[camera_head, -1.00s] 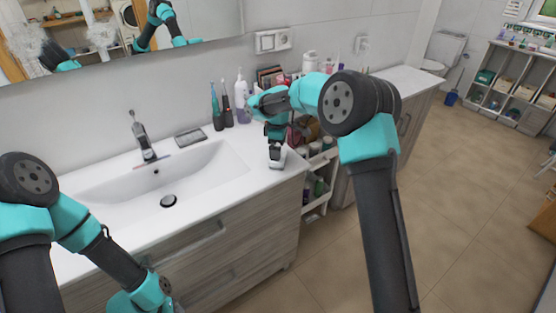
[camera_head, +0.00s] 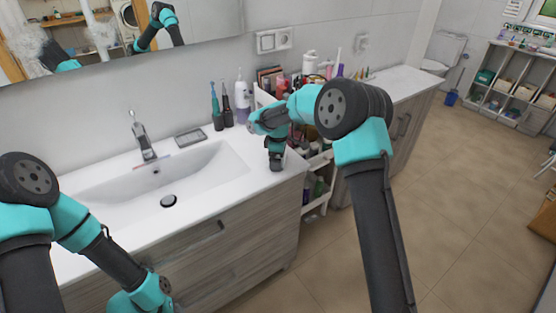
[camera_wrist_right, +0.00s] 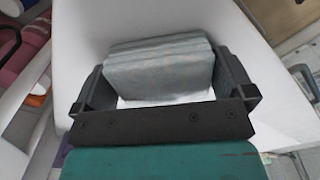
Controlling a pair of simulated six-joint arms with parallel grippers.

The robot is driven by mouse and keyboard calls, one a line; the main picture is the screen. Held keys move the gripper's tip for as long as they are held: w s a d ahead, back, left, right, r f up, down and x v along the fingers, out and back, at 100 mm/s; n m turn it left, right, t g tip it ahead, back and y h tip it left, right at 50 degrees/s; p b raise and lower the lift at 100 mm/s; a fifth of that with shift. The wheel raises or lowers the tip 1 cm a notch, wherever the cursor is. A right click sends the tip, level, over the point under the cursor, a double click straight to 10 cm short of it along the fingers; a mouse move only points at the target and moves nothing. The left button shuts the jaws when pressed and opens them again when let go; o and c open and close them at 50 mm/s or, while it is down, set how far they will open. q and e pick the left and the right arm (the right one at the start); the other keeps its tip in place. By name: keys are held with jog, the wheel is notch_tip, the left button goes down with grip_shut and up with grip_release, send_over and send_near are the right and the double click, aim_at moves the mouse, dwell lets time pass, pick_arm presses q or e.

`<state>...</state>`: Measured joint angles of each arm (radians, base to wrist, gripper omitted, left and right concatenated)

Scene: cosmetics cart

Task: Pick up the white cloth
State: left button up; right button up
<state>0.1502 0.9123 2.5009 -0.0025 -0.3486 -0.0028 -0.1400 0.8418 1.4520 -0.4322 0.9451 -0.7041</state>
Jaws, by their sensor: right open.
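The white cloth (camera_wrist_right: 158,65) shows in the right wrist view as a folded, layered, greyish-white block on a white surface. My right gripper (camera_wrist_right: 164,82) is open, with one finger on either side of the cloth. I cannot tell whether the fingers touch it. In the head view my right gripper (camera_head: 276,161) points down at the right end of the white sink counter (camera_head: 246,147). It hides the cloth there. My left arm comes in at the lower left, with its gripper out of the picture.
Toothbrushes (camera_head: 216,108) and a white pump bottle (camera_head: 241,92) stand behind the right gripper near the wall. A white cart (camera_head: 318,196) with several bottles is beside the counter's right end. The sink basin (camera_head: 165,180) is empty. A grey soap dish (camera_head: 190,136) lies behind it.

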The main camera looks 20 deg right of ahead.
jog(key=c, duration=0.7)
jog(key=shift+c, duration=0.2)
jog(key=shift+r, duration=1.75)
jog(key=s+a, duration=0.1)
jog(key=s, duration=0.4)
jog(key=s+a+r, duration=0.1)
jog(key=s+a, duration=0.1)
jog(key=s, duration=0.3)
jog(key=s+a, duration=0.1)
jog(key=s, duration=0.4)
jog(key=shift+s+a+r, duration=0.2)
jog(key=shift+r, duration=0.05)
